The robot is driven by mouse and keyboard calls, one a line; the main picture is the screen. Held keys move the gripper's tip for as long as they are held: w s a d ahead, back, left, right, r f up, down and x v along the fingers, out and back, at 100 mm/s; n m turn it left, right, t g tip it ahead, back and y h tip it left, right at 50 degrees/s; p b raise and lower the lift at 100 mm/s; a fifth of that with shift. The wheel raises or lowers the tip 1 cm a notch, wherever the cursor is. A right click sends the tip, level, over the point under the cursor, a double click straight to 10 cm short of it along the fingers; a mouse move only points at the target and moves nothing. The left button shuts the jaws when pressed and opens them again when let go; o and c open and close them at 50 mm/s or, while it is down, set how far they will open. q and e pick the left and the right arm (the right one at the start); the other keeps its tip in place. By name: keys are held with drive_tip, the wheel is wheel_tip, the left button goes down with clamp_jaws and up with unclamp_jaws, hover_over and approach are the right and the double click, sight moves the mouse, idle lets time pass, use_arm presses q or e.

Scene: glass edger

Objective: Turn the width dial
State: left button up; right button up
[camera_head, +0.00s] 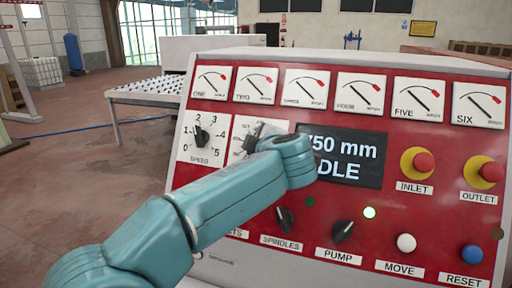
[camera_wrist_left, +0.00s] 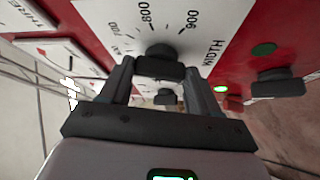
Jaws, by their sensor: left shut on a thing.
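The width dial's white plate is partly hidden behind my left arm in the head view (camera_head: 241,127). In the left wrist view the dark width dial knob (camera_wrist_left: 160,55) stands out from the plate marked 700, 800, 900 and WIDTH. My left gripper (camera_wrist_left: 163,70) has one finger on each side of the knob and is shut on it. In the head view the left gripper (camera_head: 254,136) is at the dial, largely hidden by the wrist. The display (camera_head: 350,160) shows 750 mm and IDLE, its left end covered. My right gripper is not in view.
The speed dial (camera_head: 202,136) is left of the width dial, with gauges (camera_head: 306,88) above. The spindles knob (camera_head: 284,219), pump knob (camera_head: 343,231), inlet button (camera_head: 423,163) and outlet button (camera_head: 489,171) share the red panel.

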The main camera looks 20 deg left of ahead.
use_arm(q)
drive_tip(key=n+g, duration=0.1)
drive_tip(key=n, duration=0.2)
drive_tip(key=shift+w+r+n+g, duration=0.15)
drive_tip(key=shift+n+g, duration=0.15)
drive_tip(key=shift+g, duration=0.1)
drive_tip(key=shift+r+n+g+h, duration=0.1)
drive_tip(key=shift+n+g+h, duration=0.2)
drive_tip(key=shift+n+g, duration=0.4)
drive_tip(key=shift+n, duration=0.6)
drive_tip(key=o, duration=1.1)
drive_tip(key=shift+w+a, duration=0.1)
drive_tip(key=shift+w, duration=0.1)
drive_tip(key=shift+c, duration=0.2)
drive_tip(key=shift+s+r, duration=0.1)
drive_tip(key=shift+s, duration=0.05)
